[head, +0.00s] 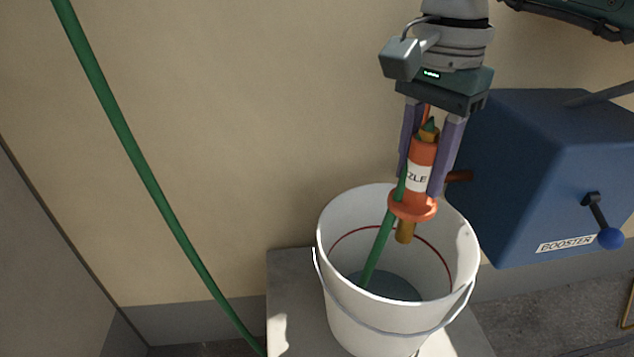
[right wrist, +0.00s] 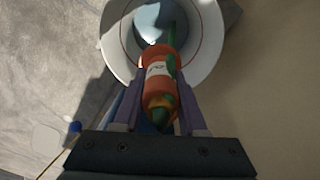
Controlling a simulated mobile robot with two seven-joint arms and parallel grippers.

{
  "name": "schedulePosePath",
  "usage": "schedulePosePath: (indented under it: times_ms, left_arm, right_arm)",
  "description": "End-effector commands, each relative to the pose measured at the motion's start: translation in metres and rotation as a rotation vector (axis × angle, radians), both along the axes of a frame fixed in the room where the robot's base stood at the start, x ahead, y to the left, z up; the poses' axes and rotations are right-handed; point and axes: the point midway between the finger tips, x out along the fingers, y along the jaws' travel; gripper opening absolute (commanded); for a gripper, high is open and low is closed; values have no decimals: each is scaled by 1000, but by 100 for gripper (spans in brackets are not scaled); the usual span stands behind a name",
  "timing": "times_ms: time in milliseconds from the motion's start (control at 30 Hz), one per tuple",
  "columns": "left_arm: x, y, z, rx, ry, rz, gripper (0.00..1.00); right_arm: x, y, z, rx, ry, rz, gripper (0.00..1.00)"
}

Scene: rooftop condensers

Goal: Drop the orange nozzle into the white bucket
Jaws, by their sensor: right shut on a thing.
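The orange nozzle (head: 422,155) has a white label and a brass tip that points down. My right gripper (head: 421,185) is shut on it and holds it upright over the white bucket (head: 345,215), with the tip at about the rim's height in the picture. In the right wrist view the nozzle (right wrist: 158,75) lies between the fingers of my right gripper (right wrist: 160,105), with the bucket (right wrist: 113,40) beyond it. A green hose (head: 378,248) runs beside the nozzle down into the bucket. My left gripper is not in view.
The bucket stands on a grey slab (head: 290,310) against a beige wall (head: 240,120). A blue booster box (head: 540,170) with a lever sits close to the bucket's right. A green hose (head: 140,165) crosses the wall at left.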

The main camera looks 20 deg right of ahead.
Motion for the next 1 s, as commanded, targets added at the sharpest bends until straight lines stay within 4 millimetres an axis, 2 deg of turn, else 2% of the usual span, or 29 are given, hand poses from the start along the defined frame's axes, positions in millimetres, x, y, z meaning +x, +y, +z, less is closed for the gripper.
schedulePosePath:
  times_ms: [267,300,600,867,1000]
  left_arm:
    - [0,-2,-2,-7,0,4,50]
    - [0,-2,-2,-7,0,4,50]
    - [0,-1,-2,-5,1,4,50]
    - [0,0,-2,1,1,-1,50]
    - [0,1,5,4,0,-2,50]
  right_arm:
    - [0,0,-2,0,-1,1,0]
    - [0,0,-2,0,-1,1,43]
    - [0,0,-3,0,-1,1,76]
    - [0,0,-1,0,-1,1,76]
    - [1,0,16,0,-3,2,76]
